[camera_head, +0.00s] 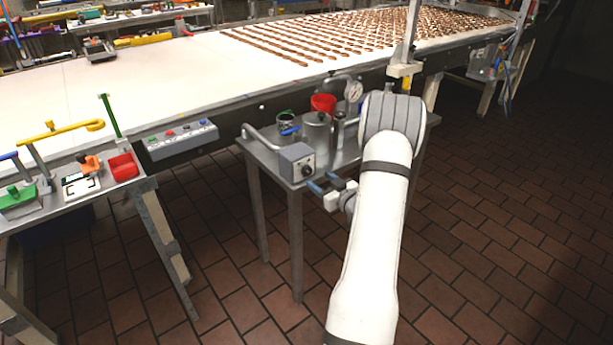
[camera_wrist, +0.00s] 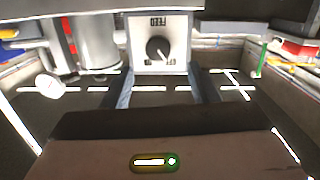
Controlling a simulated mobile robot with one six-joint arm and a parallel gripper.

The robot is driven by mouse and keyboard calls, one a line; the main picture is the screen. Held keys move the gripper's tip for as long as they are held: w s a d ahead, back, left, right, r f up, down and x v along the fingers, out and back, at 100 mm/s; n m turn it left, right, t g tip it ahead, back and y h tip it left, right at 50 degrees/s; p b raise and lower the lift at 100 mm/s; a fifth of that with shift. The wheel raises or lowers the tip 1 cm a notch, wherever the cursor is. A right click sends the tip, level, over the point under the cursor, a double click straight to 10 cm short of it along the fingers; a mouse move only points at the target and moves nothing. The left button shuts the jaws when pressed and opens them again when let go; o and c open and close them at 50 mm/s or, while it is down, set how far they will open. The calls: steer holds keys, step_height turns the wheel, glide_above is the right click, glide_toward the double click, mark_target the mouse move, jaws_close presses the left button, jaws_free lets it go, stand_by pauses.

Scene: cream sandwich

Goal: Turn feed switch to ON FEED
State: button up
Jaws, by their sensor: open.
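The feed switch is a grey box (camera_head: 290,158) on the near edge of a small metal table, with a round black knob (camera_head: 307,171) on its front. In the wrist view its pale face (camera_wrist: 180,26) and black knob (camera_wrist: 157,47) show at the top centre. A light mark on the knob points toward the lower right. My gripper (camera_head: 324,182) is open and empty in front of the knob. Its two fingers (camera_wrist: 163,85) straddle the view below the knob, apart from it as far as I can tell.
The small table (camera_head: 262,152) also holds a metal canister (camera_head: 317,133), a red cup (camera_head: 323,103) and a gauge (camera_head: 354,90). A conveyor (camera_head: 160,85) runs behind, with a button panel (camera_head: 181,139). A tool bench (camera_head: 75,212) stands left. Brick floor is clear at right.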

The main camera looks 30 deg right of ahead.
mark_target(309, 172)
steer(key=shift+t, duration=0.5)
steer(key=w, duration=0.4)
steer(key=w+f+p, duration=0.1)
steer(key=w, duration=0.1)
steer(key=shift+w, duration=0.2)
